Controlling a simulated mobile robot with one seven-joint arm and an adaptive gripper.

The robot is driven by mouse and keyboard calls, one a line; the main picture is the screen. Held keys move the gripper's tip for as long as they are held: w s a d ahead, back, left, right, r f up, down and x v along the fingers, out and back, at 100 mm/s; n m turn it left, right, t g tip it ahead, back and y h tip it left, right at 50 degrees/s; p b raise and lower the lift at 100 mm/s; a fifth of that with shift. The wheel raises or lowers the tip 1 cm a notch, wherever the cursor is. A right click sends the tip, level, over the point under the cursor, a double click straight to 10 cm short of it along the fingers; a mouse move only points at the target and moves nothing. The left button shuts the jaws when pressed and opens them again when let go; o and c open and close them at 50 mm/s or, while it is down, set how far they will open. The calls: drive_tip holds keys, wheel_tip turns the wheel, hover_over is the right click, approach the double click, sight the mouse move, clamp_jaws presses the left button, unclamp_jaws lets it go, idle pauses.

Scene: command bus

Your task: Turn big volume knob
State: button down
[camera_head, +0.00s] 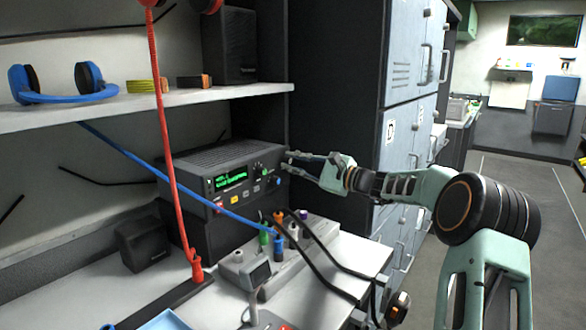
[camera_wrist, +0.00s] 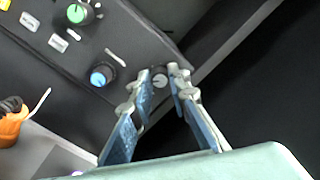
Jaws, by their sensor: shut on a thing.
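A dark radio unit (camera_head: 215,160) with a green lit display (camera_head: 245,181) stands on a box below the shelf. Its front carries coloured buttons and knobs. In the wrist view I see a green-capped knob (camera_wrist: 78,13), a blue-capped knob (camera_wrist: 102,74) and a dark knob with a grey face (camera_wrist: 159,82) near the panel's edge. My gripper (camera_head: 287,161) reaches the radio's right front edge. In the wrist view its two fingers (camera_wrist: 162,74) sit on either side of the grey-faced knob and are closed on it. In the head view the fingers hide this knob.
A shelf (camera_head: 150,100) with blue headphones (camera_head: 60,85) runs above the radio. A red cord (camera_head: 163,130) and a blue cable (camera_head: 150,160) hang in front. Coloured plugs and black cables crowd the desk below. Grey lockers (camera_head: 405,140) stand behind my arm; open floor lies right.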

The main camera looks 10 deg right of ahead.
idle(0.4)
drive_tip(key=c, duration=1.8)
unclamp_jaws()
drive_tip(key=v, duration=1.2)
